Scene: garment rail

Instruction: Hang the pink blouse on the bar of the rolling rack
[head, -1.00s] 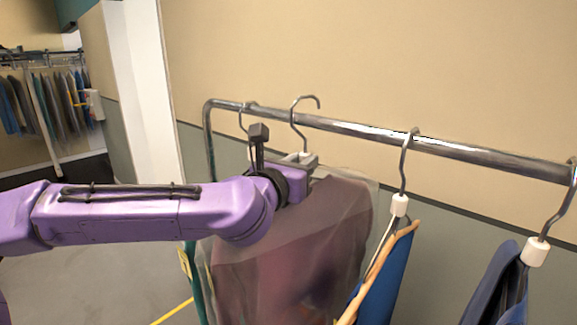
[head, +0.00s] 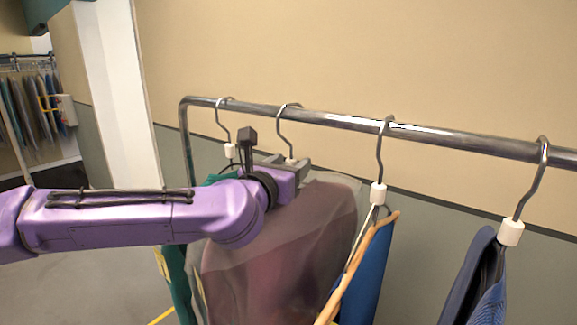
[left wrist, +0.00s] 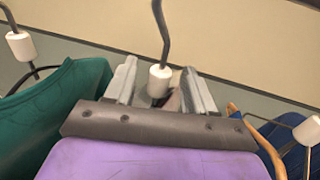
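The pink blouse (head: 268,270) is under a clear cover, below my left gripper in the head view. Its hanger hook (head: 280,125) is over the bar (head: 340,122) of the rolling rack, and the garment hangs below it. My left gripper (head: 291,161) is at the hanger's neck. In the left wrist view its two fingers (left wrist: 158,88) are apart, one on each side of the white hanger collar (left wrist: 159,81), with gaps beside it. The blouse itself is mostly hidden behind the gripper there. My right gripper is not in view.
A green garment (head: 178,275) hangs close on the left. A blue garment on a wooden-edged hanger (head: 375,265) and a dark blue garment (head: 470,285) hang to the right. Bare bar lies between the hooks. Another clothes rack (head: 35,110) stands far left.

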